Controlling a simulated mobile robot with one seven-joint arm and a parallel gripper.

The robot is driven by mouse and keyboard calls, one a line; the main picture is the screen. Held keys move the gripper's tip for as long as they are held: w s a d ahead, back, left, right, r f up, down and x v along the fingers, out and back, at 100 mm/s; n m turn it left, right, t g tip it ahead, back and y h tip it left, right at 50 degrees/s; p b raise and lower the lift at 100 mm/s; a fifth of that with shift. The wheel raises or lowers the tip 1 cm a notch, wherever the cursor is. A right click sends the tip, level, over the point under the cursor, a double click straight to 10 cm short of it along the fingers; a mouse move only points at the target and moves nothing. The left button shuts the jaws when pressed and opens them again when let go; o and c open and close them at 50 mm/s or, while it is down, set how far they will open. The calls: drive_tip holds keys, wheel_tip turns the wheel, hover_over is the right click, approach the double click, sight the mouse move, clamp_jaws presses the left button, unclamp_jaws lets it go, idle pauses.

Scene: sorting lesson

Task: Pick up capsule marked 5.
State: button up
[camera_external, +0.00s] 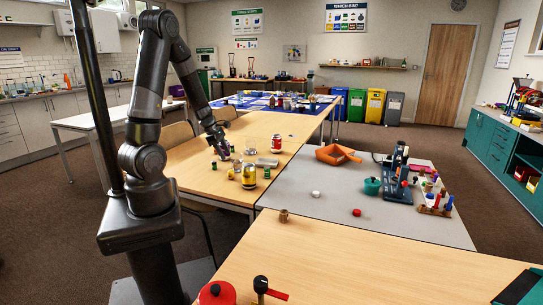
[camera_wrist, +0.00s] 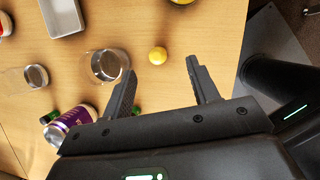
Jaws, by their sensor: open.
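No number 5 is legible in either view, and I cannot tell which thing is the marked capsule. My gripper (camera_external: 222,153) is low over the wooden table in the external view. In the wrist view my gripper (camera_wrist: 161,68) is open, with nothing between its fingers. A purple can (camera_wrist: 70,123) lies by the left finger, partly hidden by my gripper.
A second clear glass (camera_wrist: 36,76) and a metal tray (camera_wrist: 62,14) are at the left in the wrist view. An orange dustpan (camera_external: 334,154) lies on the grey table.

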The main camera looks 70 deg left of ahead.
sight(231, 172)
drive_tip(key=shift+w+a+f+n, duration=0.1)
drive_tip(key=shift+w+f+n, duration=0.35)
drive_tip(key=shift+f, duration=1.55)
drive_tip(key=shift+w+a+f+n, duration=0.15)
drive_tip(key=shift+w+f, duration=0.35)
drive_tip(key=shift+f, duration=1.5)
drive_tip(key=shift+w+f+n, duration=0.4)
drive_tip(key=shift+w+f, duration=0.1)
drive_tip(key=shift+f, duration=1.5)
drive_tip(key=c, duration=1)
